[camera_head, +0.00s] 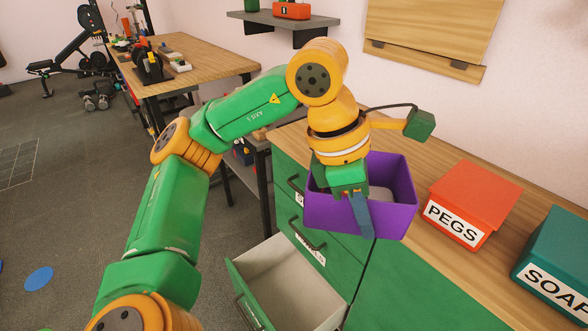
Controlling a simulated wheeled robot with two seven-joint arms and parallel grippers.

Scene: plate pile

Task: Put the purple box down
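The purple box (398,217) is open at the top and shows in the head view over the front edge of the wooden-topped green cabinet. My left gripper (361,212) is at its near wall, pointing down, with a blue finger against the outside of that wall. The other finger is hidden, probably inside the box. The gripper looks shut on this wall. I cannot tell whether the bottom of the box touches the cabinet top. Something pale shows inside the box. My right gripper is out of view.
A red box labelled PEGS (473,200) and a teal box labelled SOAP (556,262) stand on the wooden top (433,168), to the right. An open drawer (285,276) juts out below. A workbench (205,62) with tools stands behind. A shelf (283,20) hangs on the wall.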

